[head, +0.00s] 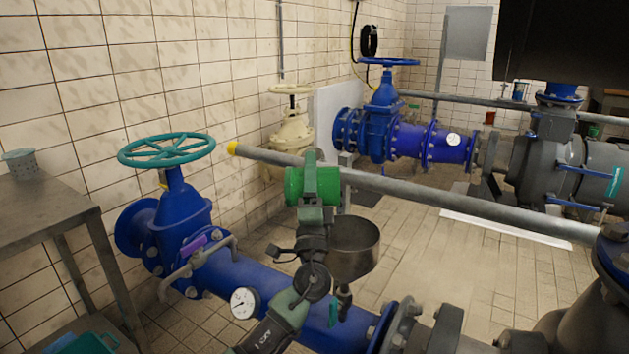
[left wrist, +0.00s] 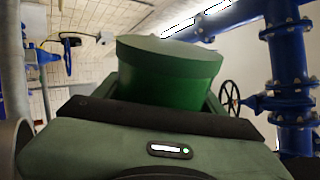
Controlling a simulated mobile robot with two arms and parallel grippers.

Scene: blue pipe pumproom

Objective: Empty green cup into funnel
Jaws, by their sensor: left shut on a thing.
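The green cup (head: 296,187) lies on its side in my left gripper (head: 318,182), held up beside and above the funnel. The cup's contents cannot be seen. In the left wrist view the green cup (left wrist: 165,80) sits between the fingers of my left gripper, which is shut on it. The funnel (head: 352,264) is a wide dark metal bowl just below and right of the cup, over the blue pipe. The cup and funnel look apart. My right gripper is not in view.
A long grey pipe (head: 440,193) with a yellow end crosses behind the cup. A blue valve with a teal handwheel (head: 166,150) stands left, near a metal table (head: 45,222). A pressure gauge (head: 244,303) sits on the blue pipe. Open tiled floor lies right of the funnel.

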